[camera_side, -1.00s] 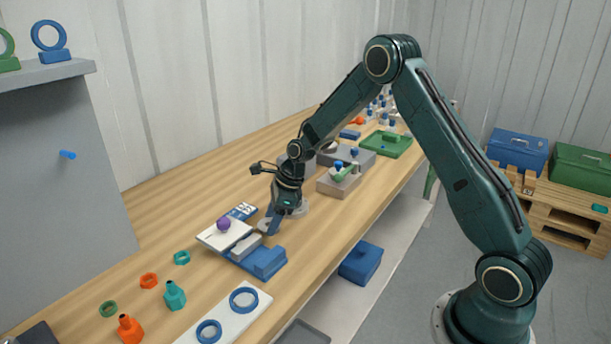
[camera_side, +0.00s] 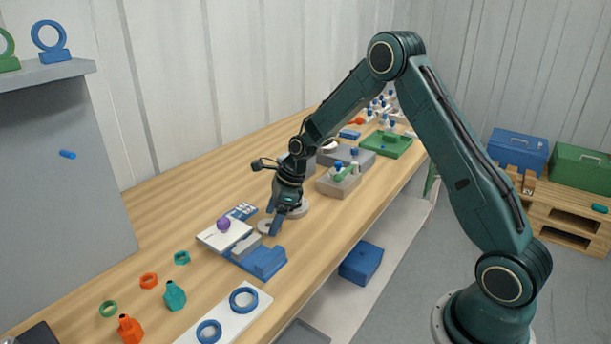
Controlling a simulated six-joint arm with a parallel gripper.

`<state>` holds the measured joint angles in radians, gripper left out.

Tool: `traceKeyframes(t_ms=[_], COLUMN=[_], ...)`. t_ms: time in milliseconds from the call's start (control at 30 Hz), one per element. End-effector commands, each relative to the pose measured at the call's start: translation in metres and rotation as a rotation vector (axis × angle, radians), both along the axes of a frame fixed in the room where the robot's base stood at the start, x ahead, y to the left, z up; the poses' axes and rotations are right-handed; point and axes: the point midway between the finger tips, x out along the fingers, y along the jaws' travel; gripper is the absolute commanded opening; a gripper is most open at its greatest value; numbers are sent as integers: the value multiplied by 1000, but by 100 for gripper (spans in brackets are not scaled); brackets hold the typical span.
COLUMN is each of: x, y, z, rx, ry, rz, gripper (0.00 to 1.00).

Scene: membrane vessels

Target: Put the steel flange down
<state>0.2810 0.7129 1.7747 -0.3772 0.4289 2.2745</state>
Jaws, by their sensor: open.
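My gripper (camera_side: 274,224) points down over the middle of the wooden bench, with its jaws open. A pale grey round piece (camera_side: 264,227), which looks like the steel flange, lies at the fingertips, low at the bench top. Part of it is hidden by the fingers. I cannot tell whether the fingers still touch it. A larger pale disc (camera_side: 299,208) sits just behind and to the right of the gripper, partly covered by it.
A blue fixture (camera_side: 264,262) and a white plate with a purple ball (camera_side: 223,224) stand close in front. A grey block (camera_side: 338,184) and a green tray (camera_side: 385,144) are farther back. A white board with blue rings (camera_side: 243,298) lies nearer.

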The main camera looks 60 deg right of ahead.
Motion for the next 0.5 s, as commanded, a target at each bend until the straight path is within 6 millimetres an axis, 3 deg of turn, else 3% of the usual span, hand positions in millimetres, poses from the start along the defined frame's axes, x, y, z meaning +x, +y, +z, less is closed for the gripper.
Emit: traceKeyframes(t_ms=[500], x=[-20], y=[-21], z=[72], rx=[-3], ry=[-4], rz=[-2], gripper=[76])
